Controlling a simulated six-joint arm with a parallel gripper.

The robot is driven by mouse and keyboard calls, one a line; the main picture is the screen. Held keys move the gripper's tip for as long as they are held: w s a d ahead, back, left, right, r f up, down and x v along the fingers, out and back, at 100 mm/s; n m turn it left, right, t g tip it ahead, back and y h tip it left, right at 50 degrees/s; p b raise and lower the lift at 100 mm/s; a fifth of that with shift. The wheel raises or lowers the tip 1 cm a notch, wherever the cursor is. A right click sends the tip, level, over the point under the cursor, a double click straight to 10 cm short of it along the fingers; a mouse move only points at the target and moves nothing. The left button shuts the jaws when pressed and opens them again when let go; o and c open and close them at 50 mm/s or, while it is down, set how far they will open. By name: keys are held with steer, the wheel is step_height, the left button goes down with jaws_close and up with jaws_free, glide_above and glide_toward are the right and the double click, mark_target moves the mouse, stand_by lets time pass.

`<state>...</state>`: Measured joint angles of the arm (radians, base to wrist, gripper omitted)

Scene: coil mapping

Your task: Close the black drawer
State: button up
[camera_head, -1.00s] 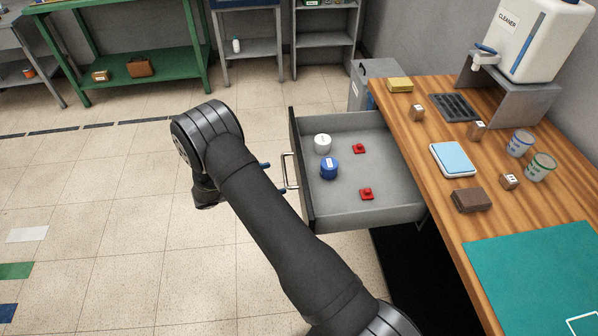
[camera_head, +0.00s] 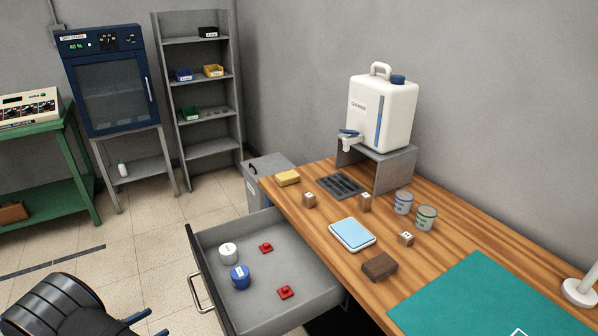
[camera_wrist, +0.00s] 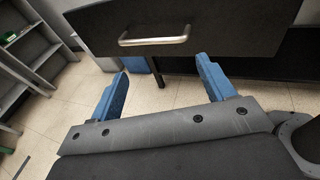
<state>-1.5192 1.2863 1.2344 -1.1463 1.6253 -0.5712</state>
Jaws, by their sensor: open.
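The black drawer (camera_head: 208,287) is pulled out from under the wooden workbench, and its grey inside shows. It holds a white round container (camera_head: 228,253), a blue round container (camera_head: 240,276) and two red pieces (camera_head: 285,292). Its metal handle (camera_head: 201,292) is on the black front; in the wrist view the handle (camera_wrist: 155,40) lies ahead, between and beyond the fingers. My gripper (camera_wrist: 160,85) is open and empty, its blue fingers apart, and looks clear of the drawer front. In the head view the blue fingers (camera_head: 143,322) are at the bottom left, left of the drawer.
The wooden bench (camera_head: 322,228) carries a cleaner jug (camera_head: 381,110), cans, small blocks, a blue-topped pad (camera_head: 352,234) and a green mat (camera_head: 480,300). A grey bin (camera_head: 262,175) stands behind the drawer.

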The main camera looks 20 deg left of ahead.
steer(key=shift+w, duration=0.1)
steer(key=c, duration=0.7)
steer(key=w+d+r+m+g, duration=0.1)
steer(key=w+g, duration=0.1)
steer(key=w+d+r+m+g, duration=0.1)
steer(key=w+g, duration=0.1)
steer(key=w+d+r+m+g, duration=0.1)
steer(key=w+r+g, duration=0.1)
steer(key=shift+w+d+m+g, duration=0.1)
steer(key=shift+w+m+g, duration=0.05)
steer(key=shift+m+g, duration=0.2)
jaws_close()
steer(key=w+d+f+g, duration=0.1)
steer(key=w+d+f, duration=0.4)
steer(key=f, duration=0.1)
steer(key=shift+w+d, duration=0.2)
steer(key=shift+w, duration=0.2)
steer(key=w+d, duration=2.4)
steer(key=shift+w+d, duration=0.45)
